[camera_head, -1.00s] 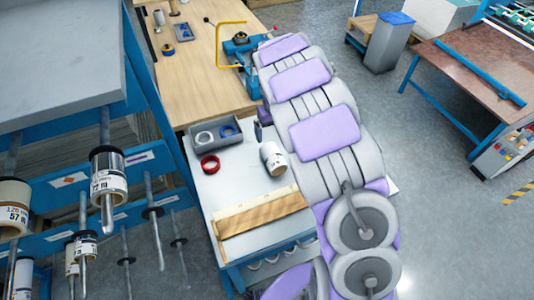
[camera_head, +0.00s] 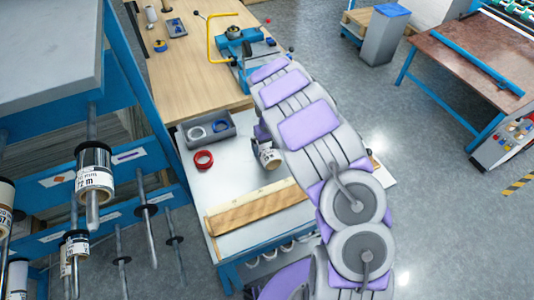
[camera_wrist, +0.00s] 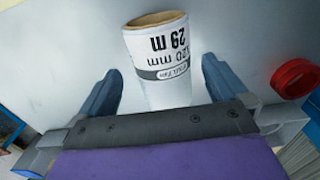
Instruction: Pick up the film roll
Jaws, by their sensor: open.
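The film roll (camera_wrist: 162,62) is white with black print reading "29 m" and a brown cardboard core. In the wrist view it stands between the two blue fingers of my gripper (camera_wrist: 162,88), which is open, with a gap on each side. In the head view the roll (camera_head: 268,157) is on the white worktable (camera_head: 228,178), partly covered by my arm.
A red ring (camera_head: 203,160) lies left of the roll, and a grey tray (camera_head: 230,131) with rings is behind it. A wooden strip (camera_head: 258,207) lies along the table's front. A rack with rolls on pegs (camera_head: 95,175) stands at left.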

